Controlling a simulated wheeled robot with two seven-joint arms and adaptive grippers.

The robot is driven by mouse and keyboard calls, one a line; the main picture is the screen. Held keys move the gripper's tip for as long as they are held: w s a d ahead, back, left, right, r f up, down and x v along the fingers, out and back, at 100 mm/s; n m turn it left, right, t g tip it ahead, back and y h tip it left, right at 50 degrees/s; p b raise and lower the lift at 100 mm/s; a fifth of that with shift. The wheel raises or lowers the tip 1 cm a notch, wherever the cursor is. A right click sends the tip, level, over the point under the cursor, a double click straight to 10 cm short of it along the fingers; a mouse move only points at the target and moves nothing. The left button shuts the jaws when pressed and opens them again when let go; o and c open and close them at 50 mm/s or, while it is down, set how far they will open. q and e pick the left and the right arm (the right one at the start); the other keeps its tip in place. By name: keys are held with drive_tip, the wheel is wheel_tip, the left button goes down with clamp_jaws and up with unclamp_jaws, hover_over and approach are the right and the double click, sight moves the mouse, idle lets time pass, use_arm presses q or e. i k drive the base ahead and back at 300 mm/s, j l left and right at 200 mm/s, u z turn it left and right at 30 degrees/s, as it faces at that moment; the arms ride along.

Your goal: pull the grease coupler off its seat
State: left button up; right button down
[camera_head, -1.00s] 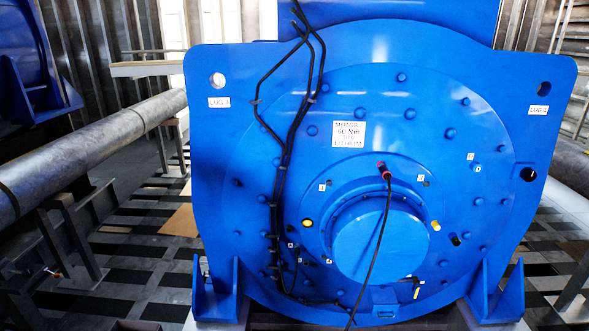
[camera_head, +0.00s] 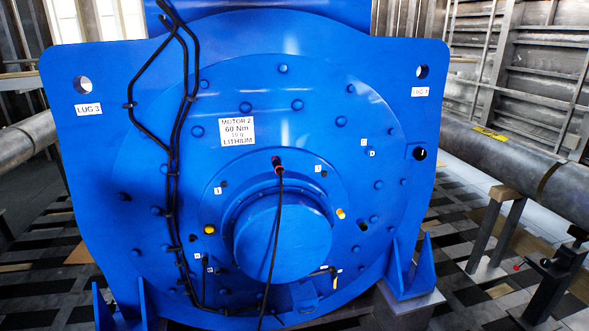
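The big blue motor (camera_head: 130,100) fills the middle of the head view, with a round cover and a protruding hub (camera_head: 282,240). A red-and-black coupler (camera_head: 278,164) sits on the motor face above the hub, and a black hose (camera_head: 273,250) hangs from it down across the hub. I take it to be the grease coupler; the picture does not name it. It appears seated on the face. Neither of my grippers shows in this view.
Black cables (camera_head: 172,190) run down the motor's left side. Yellow caps (camera_head: 340,213) dot the face. A large grey pipe (camera_head: 520,170) on stands lies at the right, another pipe (camera_head: 25,140) at the left. A striped floor (camera_head: 45,260) shows around the motor.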

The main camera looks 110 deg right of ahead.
sight(279, 168)
drive_tip(key=z, duration=0.45)
drive_tip(key=l+z, duration=0.1)
drive_tip(key=z, duration=0.4)
drive_tip(key=i+z, duration=0.1)
drive_tip(key=z, duration=0.8)
drive_tip(key=i+z, duration=0.1)
drive_tip(key=z, duration=0.85)
drive_tip(key=i+z, duration=0.1)
drive_tip(key=z, duration=0.8)
drive_tip(key=i+j, duration=0.05)
